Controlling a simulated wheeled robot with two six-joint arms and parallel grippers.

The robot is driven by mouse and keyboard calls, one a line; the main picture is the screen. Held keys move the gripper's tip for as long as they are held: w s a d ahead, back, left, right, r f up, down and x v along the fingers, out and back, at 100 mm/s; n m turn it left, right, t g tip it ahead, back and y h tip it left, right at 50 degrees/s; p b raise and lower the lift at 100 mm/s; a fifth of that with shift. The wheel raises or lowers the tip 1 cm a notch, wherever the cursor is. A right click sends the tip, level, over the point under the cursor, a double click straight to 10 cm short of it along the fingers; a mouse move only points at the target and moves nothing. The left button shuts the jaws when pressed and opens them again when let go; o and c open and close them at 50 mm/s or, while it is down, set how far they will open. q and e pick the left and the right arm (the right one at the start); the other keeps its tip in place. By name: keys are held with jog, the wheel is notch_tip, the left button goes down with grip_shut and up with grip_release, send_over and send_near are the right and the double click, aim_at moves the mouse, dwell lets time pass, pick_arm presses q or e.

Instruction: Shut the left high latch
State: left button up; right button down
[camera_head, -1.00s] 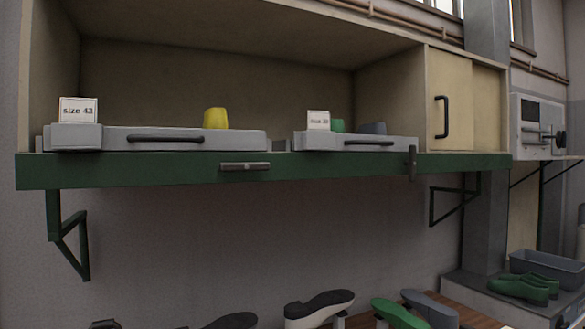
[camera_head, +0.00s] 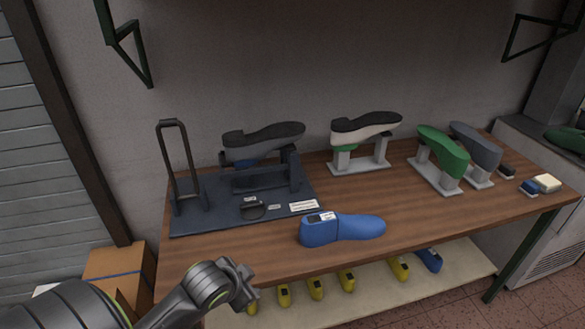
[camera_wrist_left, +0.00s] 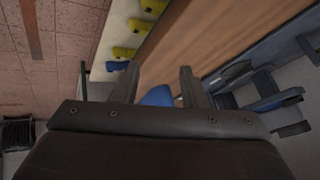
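The high latches are not in the current head view, which looks down on the bench below the green shelf. My left gripper (camera_head: 243,284) is at the bench's front edge, left of the blue shoe last (camera_head: 345,229). In the left wrist view my left gripper (camera_wrist_left: 159,82) has its two fingers apart with nothing held between them. Part of the blue last (camera_wrist_left: 157,96) shows beyond the fingers. My right gripper is not in view.
A wooden bench (camera_head: 400,225) carries a dark fixture plate (camera_head: 200,221) with an upright frame, a white-and-black last (camera_head: 366,125) and a green last (camera_head: 443,148) on stands. Yellow lasts lie on the shelf below (camera_head: 380,291). Green wall brackets (camera_head: 127,38) hang above.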

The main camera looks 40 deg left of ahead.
pick_arm(q)
jog(key=w+a+r+m+t, duration=0.1)
jog(key=w+r+m+t, duration=0.3)
jog(key=r, duration=0.7)
jog(key=w+a+r+m, duration=0.1)
jog(key=w+r+m, duration=0.1)
jog(key=w+r, duration=0.65)
jog(key=w+a+r+m+t, duration=0.2)
jog(key=w+r+m, duration=0.1)
jog(key=r, duration=1.1)
jog(key=s+d+r+m+t, duration=0.1)
jog(key=s+r+m+t, duration=0.2)
jog(key=r, duration=1.2)
jog(key=s+r+m+t, duration=0.2)
jog(key=s+r, duration=0.4)
jog(key=r, duration=0.9)
jog(key=w+a+p, duration=0.1)
jog(key=w+p, duration=1.3)
jog(key=w, duration=0.4)
jog(key=shift+f+n, duration=0.3)
jog(key=shift+a, duration=0.1)
jog(key=shift+f, duration=0.1)
grip_shut()
